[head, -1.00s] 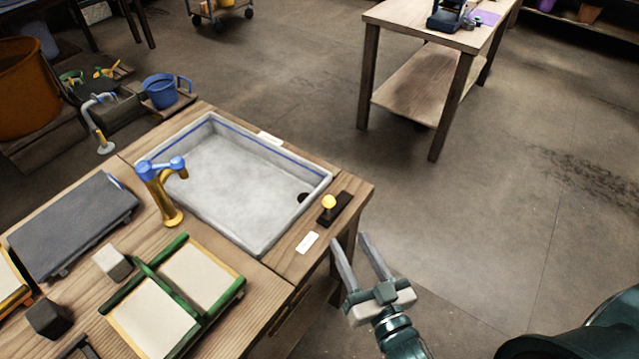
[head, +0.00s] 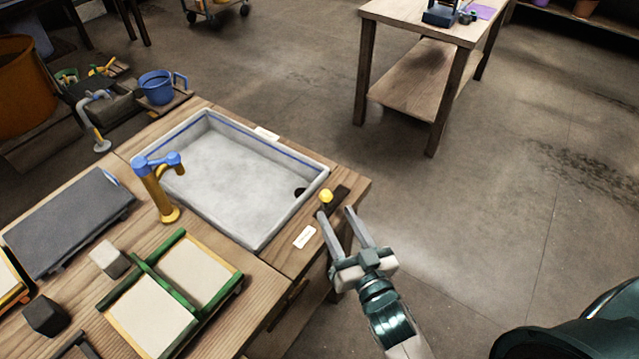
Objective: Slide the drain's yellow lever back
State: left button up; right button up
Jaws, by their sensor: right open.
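The drain's yellow lever (head: 326,195) is a small yellow knob on a dark slotted plate (head: 341,197) at the right end of the wooden bench. It stands beside the grey vat (head: 225,180), near the dark drain hole (head: 299,192) in the vat's floor. My right gripper (head: 335,211) is open and empty. Its fingertips are right by the knob and plate, on the near side; I cannot tell whether they touch it. My left gripper is not in view.
A gold tap with blue handles (head: 158,188) stands at the vat's left edge. Green-framed moulds (head: 183,285) and a dark grey board (head: 68,220) lie on the bench. A separate wooden table (head: 420,75) is further back.

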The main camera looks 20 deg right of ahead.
aim_at(327, 199)
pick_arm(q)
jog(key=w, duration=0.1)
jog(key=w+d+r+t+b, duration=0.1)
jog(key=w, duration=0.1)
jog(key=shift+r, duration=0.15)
pick_arm(e)
jog(key=w, duration=0.7)
jog(key=shift+a, duration=0.25)
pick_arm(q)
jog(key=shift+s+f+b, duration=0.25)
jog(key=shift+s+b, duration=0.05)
pick_arm(e)
jog(key=w, duration=0.3)
jog(key=shift+a, duration=0.15)
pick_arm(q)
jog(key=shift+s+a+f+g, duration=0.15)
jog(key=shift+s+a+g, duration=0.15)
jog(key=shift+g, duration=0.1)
pick_arm(e)
jog(key=shift+w, duration=0.6)
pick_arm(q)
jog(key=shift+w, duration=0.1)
pick_arm(e)
jog(key=shift+w, duration=0.15)
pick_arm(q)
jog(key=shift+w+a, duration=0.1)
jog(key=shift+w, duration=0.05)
